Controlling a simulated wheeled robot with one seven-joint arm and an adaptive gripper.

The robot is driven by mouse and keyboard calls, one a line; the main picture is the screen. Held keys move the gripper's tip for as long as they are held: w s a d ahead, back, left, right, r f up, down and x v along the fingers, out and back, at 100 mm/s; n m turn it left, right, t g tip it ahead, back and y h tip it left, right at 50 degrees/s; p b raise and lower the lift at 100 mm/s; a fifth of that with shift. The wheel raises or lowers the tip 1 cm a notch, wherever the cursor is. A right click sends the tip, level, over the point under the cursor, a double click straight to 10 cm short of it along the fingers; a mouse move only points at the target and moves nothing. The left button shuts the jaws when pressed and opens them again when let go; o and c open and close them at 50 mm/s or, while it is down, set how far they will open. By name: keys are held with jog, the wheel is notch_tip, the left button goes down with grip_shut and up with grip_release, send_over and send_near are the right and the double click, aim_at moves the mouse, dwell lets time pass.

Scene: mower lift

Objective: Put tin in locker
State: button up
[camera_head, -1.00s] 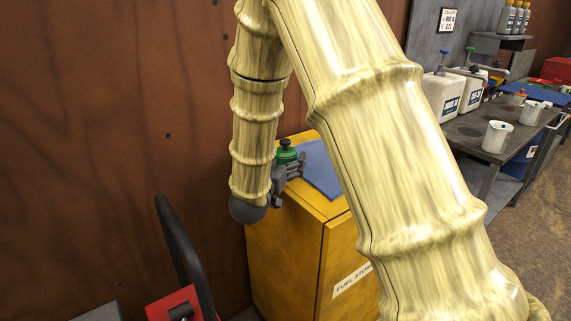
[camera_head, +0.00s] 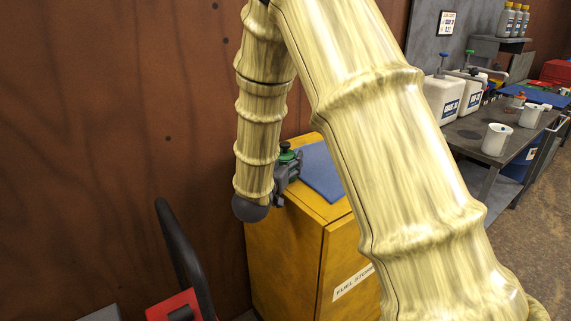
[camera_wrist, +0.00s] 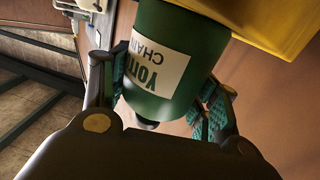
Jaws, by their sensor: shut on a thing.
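The tin is a green can with a white label and a dark cap; in the head view only its upper part (camera_head: 288,154) shows above my gripper (camera_head: 287,170). In the wrist view the tin (camera_wrist: 178,75) appears upside down, between the two teal-padded fingers of my gripper (camera_wrist: 165,95), which is shut on it. The tin is at the back left of the top of the yellow locker (camera_head: 285,245), marked as fuel storage. Its base is hidden, so I cannot tell whether it touches the top. The locker's labelled front is partly hidden by my arm.
A blue cloth (camera_head: 320,172) lies on the locker top beside the tin. A brown wall (camera_head: 120,120) stands close on the left. A red object with a black handle (camera_head: 180,245) is at the lower left. A workbench (camera_head: 478,135) with containers is at right.

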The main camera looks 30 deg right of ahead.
aim_at(285, 150)
jog(key=shift+r, duration=0.6)
jog(key=shift+s+a+r, duration=0.1)
jog(key=shift+s+r, duration=0.05)
jog(key=shift+r, duration=0.45)
jog(key=shift+s+a+r, duration=0.1)
jog(key=shift+s+r, duration=0.05)
jog(key=shift+r, duration=0.45)
jog(key=s+a+r+b, duration=0.1)
jog(key=s+a, duration=0.3)
jog(key=s, duration=0.3)
jog(key=s+a+b, duration=0.1)
jog(key=s+a, duration=0.3)
jog(key=s, duration=0.2)
jog(key=w+a+f+n+t+y+p, duration=0.3)
jog(key=w+a+f+n+t+y, duration=0.35)
jog(key=f, duration=0.45)
jog(key=a+f+n+y+p, duration=0.3)
jog(key=a+f+y, duration=0.4)
jog(key=f, duration=0.7)
jog(key=shift+s+a+n+y, duration=0.15)
jog(key=shift+a+n+y, duration=0.2)
jog(key=shift+a, duration=0.75)
jog(key=shift+f+t, duration=0.1)
jog(key=shift+t, duration=0.15)
